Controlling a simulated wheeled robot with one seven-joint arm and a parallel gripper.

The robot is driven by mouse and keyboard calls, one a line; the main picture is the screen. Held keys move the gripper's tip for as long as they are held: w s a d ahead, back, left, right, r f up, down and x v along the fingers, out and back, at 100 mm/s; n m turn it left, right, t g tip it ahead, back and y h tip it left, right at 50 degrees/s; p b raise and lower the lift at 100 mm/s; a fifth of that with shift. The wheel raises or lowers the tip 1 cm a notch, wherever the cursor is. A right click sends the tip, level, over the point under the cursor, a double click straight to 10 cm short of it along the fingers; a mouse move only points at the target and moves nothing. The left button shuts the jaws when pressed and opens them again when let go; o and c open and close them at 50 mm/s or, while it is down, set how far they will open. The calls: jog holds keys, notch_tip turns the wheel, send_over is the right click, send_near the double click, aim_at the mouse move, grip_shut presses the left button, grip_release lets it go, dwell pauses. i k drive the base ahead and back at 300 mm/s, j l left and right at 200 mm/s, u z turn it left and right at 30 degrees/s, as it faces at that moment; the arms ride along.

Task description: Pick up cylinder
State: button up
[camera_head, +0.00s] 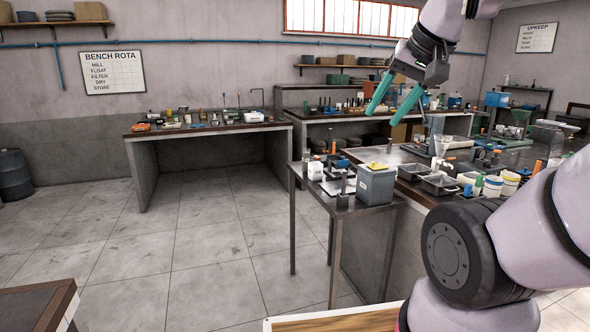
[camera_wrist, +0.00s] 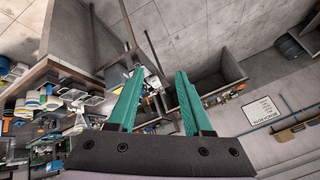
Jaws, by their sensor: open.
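My gripper (camera_head: 382,117) is raised high, well above the benches, with its two teal fingers spread and nothing between them. In the wrist view the gripper (camera_wrist: 160,72) also shows parted fingers, with benches and floor far beyond. I cannot tell for sure which thing is the cylinder. A slim dark upright piece (camera_head: 344,184) stands on the small side table (camera_head: 320,195), left of a grey box (camera_head: 376,187), and may be it. Several other small round containers stand on the bench to the right. The gripper touches none of them.
A white box (camera_head: 315,171) is also on the small table. Black trays (camera_head: 440,184) and white tubs (camera_head: 492,187) crowd the bench at right. Another cluttered bench (camera_head: 137,160) stands at the back left. The floor (camera_head: 210,260) between is clear. A dark barrel (camera_head: 14,175) stands far left.

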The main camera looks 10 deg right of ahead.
aim_at(306, 151)
jog(key=i+j+z, duration=0.15)
jog(key=i, duration=0.25)
jog(key=i+j+z, duration=0.15)
jog(key=i+j, duration=0.15)
jog(key=i+j+z, duration=0.1)
jog(key=i+j, duration=0.2)
jog(key=i+j+z, duration=0.15)
jog(key=j, duration=0.35)
jog(key=i+j+z, duration=0.15)
jog(key=i+j, duration=0.2)
jog(key=i+j+z, duration=0.1)
jog(key=j, duration=0.4)
jog(key=i, duration=0.1)
